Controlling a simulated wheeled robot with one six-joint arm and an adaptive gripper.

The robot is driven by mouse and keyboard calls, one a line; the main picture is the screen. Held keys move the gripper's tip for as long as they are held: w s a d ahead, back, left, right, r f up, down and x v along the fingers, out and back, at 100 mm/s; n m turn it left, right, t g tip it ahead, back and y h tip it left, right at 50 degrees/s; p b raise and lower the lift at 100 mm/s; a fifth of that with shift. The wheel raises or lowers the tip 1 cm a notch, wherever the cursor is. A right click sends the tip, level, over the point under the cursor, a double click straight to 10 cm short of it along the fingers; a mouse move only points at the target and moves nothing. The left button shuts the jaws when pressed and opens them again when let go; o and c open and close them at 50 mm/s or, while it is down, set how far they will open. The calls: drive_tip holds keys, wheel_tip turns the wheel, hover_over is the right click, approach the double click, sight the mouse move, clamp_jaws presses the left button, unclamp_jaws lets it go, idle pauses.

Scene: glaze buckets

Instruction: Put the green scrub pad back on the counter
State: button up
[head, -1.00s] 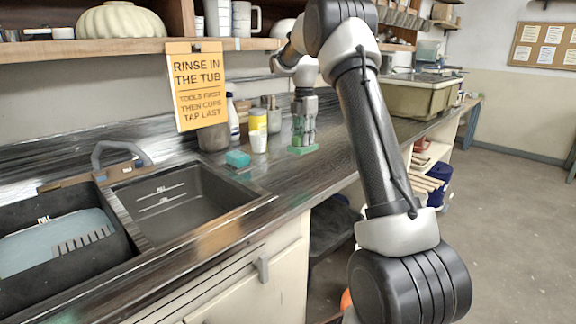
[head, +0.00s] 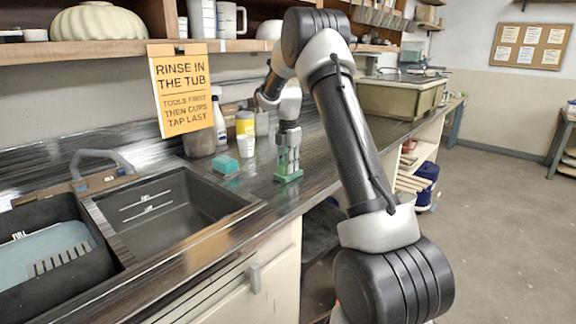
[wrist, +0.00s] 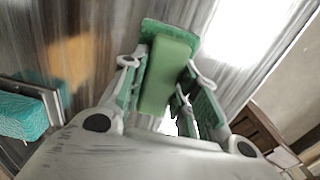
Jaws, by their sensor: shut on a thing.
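The green scrub pad (head: 288,177) is at the lower end of my gripper (head: 288,162), over the dark counter (head: 318,168). In the wrist view the green pad (wrist: 168,75) is a block with a wider green base, between the two fingers of my gripper (wrist: 166,88). My gripper is shut on it and points down. In the head view the pad's underside is at or just above the counter top; I cannot tell whether it touches.
A teal sponge (head: 225,164) lies left of the pad, by the sink basin (head: 165,210). A white cup (head: 246,146), a yellow container (head: 245,122) and a spray bottle (head: 219,120) stand behind. A large tub (head: 400,97) stands farther right. The counter's front edge is close.

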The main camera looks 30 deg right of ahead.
drive_tip(key=o, duration=1)
drive_tip(key=shift+c, duration=0.2)
wheel_tip(320, 180, up, 12)
drive_tip(key=s+a+r+m+t, duration=0.1)
drive_tip(key=s+a+r+m, duration=0.1)
drive_tip(key=s+r+m, duration=0.3)
drive_tip(key=s+a+r+m, duration=0.1)
drive_tip(key=s+a+r, duration=0.2)
drive_tip(key=s, duration=0.3)
drive_tip(key=s+a+r+m+t, duration=0.25)
drive_tip(key=s+m, duration=0.55)
drive_tip(key=s, duration=0.7)
drive_tip(key=s+a+f+m, duration=0.1)
drive_tip(key=s+f+m, duration=0.2)
drive_tip(key=s, duration=0.4)
drive_tip(key=s+a+f+m, duration=0.1)
drive_tip(key=s+f+m, duration=0.2)
drive_tip(key=s+m, duration=0.2)
drive_tip(key=shift+s+a+f+t, duration=0.3)
drive_tip(key=shift+s+f+t, duration=0.15)
drive_tip(key=shift+s, duration=0.8)
drive_tip(key=shift+r, duration=0.1)
